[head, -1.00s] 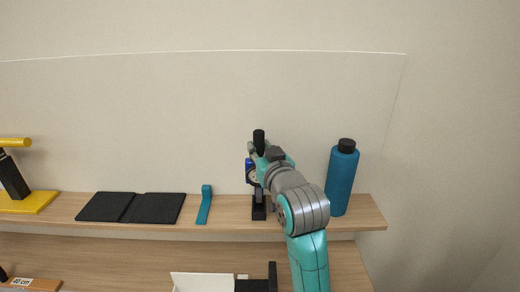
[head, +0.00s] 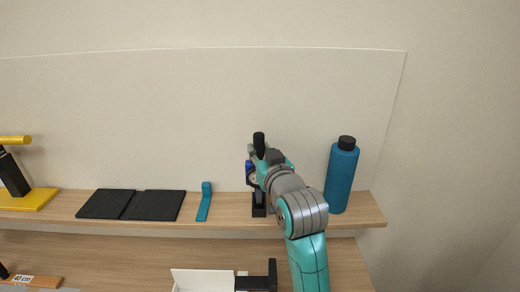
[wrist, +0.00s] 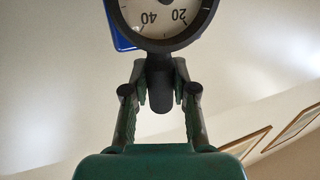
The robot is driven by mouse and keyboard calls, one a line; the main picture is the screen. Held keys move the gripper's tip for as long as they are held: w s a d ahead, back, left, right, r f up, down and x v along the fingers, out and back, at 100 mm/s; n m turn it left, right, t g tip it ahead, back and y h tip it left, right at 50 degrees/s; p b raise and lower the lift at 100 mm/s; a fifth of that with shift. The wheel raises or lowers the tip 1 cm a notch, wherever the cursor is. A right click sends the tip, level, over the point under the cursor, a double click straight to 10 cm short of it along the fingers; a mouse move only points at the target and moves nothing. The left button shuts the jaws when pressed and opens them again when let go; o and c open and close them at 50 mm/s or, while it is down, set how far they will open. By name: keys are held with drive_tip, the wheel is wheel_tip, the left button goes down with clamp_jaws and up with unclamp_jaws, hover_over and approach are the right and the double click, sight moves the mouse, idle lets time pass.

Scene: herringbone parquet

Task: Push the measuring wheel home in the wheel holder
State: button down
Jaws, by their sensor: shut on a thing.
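The measuring wheel shows in the wrist view as a round dial (wrist: 168,15) with a black rim, a pale face and upside-down numbers 40 and 20. A blue part sits beside it. Its black handle (head: 259,140) stands upright above my gripper in the head view. My gripper (wrist: 160,88) is shut on the handle, one finger on each side. In the head view my gripper (head: 262,160) partly covers the wheel. The black wheel holder (head: 259,207) stands on the shelf directly below the wheel. My arm hides part of both, so I cannot tell how deep the wheel sits.
A blue bottle (head: 342,176) stands on the shelf (head: 230,217), right of my arm. A teal strip-like piece (head: 204,202) and a black folded mat (head: 131,204) lie to the left. A yellow stand (head: 28,199) is at far left. A white box (head: 203,281) is below.

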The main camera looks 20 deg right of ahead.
drive_tip(key=shift+f, duration=1)
drive_tip(key=c, duration=0.8)
unclamp_jaws()
drive_tip(key=shift+c, duration=0.2)
drive_tip(key=s, duration=1.2)
